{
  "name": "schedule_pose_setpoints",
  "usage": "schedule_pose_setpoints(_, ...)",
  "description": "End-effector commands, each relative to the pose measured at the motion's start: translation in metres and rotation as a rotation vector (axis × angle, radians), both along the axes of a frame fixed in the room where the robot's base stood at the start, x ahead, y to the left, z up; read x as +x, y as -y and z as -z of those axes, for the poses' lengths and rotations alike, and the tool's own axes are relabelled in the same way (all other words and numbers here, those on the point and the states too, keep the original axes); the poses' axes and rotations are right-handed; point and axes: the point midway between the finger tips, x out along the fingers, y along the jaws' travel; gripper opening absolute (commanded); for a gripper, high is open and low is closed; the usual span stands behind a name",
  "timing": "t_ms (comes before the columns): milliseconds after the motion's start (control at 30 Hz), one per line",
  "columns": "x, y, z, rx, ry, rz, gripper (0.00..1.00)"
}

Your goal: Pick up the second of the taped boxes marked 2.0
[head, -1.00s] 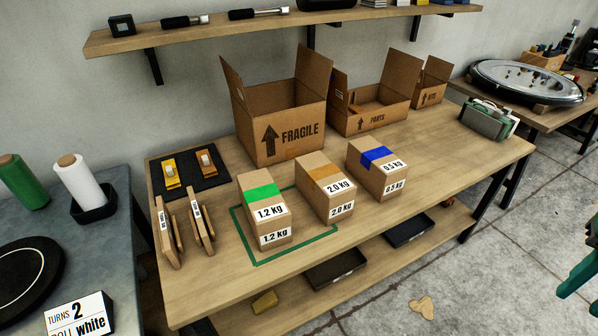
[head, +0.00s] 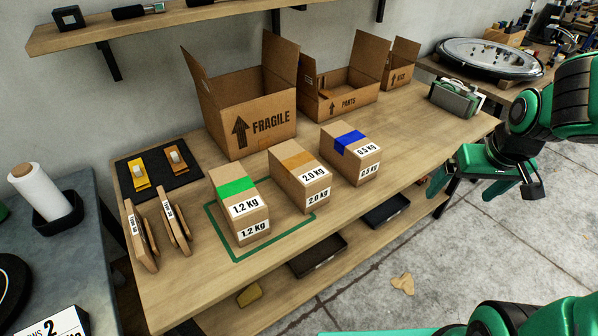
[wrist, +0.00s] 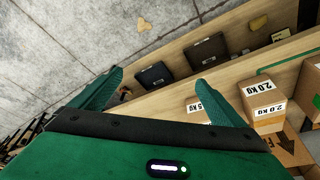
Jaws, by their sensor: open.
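The box marked 2.0 kg (head: 299,177) has tan tape and stands in the middle of a row of three on the wooden table (head: 420,140). The 1.2 kg box (head: 239,206) with green tape is to its left, inside a green outline. The 0.5 kg box (head: 350,154) with blue tape is to its right. My gripper (head: 484,190) is open and empty, off the table's front right edge and apart from the boxes. In the wrist view, the 2.0 kg box (wrist: 262,100) is right of my gripper (wrist: 160,82), and one finger partly hides the 0.5 kg box (wrist: 193,106).
Open cartons marked FRAGILE (head: 250,115), PARTS (head: 345,97) and KITS (head: 400,75) stand behind the row. Two wooden clamp-like pieces (head: 155,232) stand at the left. Dark trays (head: 318,257) lie on the lower shelf. The table's right part is mostly clear.

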Motion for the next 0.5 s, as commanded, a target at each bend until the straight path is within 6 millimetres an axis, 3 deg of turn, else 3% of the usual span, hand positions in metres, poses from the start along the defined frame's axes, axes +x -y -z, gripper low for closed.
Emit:
schedule_pose_setpoints(100, 0.058, -0.051, 0.021, -0.005, 0.121, -0.186, 0.94)
schedule_pose_setpoints(200, 0.098, -0.101, 0.033, 0.010, 0.240, -0.324, 0.94)
schedule_pose_setpoints(333, 0.134, -0.175, 0.047, 0.052, 0.394, -0.480, 0.94)
schedule_pose_setpoints(500, 0.155, -0.257, 0.056, 0.123, 0.567, -0.602, 0.94)
